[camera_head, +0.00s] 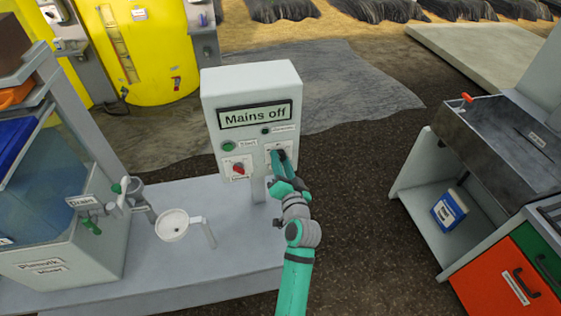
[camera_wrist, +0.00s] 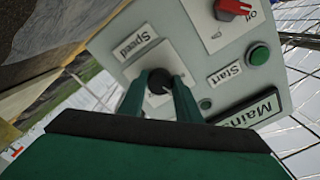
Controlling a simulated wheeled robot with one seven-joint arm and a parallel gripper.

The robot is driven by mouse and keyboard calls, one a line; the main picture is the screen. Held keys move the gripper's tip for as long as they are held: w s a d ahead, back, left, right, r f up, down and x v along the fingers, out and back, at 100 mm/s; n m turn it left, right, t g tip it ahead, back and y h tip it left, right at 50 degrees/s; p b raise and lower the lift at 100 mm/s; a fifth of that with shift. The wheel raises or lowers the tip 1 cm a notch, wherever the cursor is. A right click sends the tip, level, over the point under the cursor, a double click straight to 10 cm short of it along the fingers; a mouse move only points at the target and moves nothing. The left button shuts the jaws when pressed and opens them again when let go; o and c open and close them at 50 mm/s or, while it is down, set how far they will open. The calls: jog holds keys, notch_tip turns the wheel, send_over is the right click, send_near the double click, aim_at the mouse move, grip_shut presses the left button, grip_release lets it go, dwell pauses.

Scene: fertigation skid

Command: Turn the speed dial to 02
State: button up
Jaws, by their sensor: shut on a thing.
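The speed dial (camera_wrist: 159,80) is a dark round knob on a white plate labelled "Speed" in the wrist view. It sits at the right of the grey control box (camera_head: 252,84), whose display reads "Mains off". My gripper (camera_head: 281,160) is at the front of the box, and its green fingers (camera_wrist: 160,97) are shut on the dial, one on each side. The dial's pointer and scale marks are hidden or too small to read, so its setting cannot be told.
Left of the dial are a red mains switch (camera_head: 239,169) and a green start button (camera_head: 228,146). A white cup on an arm (camera_head: 173,224) stands left of the box on the pale base. A sink bench (camera_head: 490,130) stands at the right, with dark ground between.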

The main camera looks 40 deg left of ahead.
jog(key=shift+m, duration=1.5)
jog(key=o, duration=1.1)
jog(key=shift+c, duration=0.2)
jog(key=shift+s+d, duration=0.2)
jog(key=shift+d, duration=0.2)
jog(key=v, duration=1)
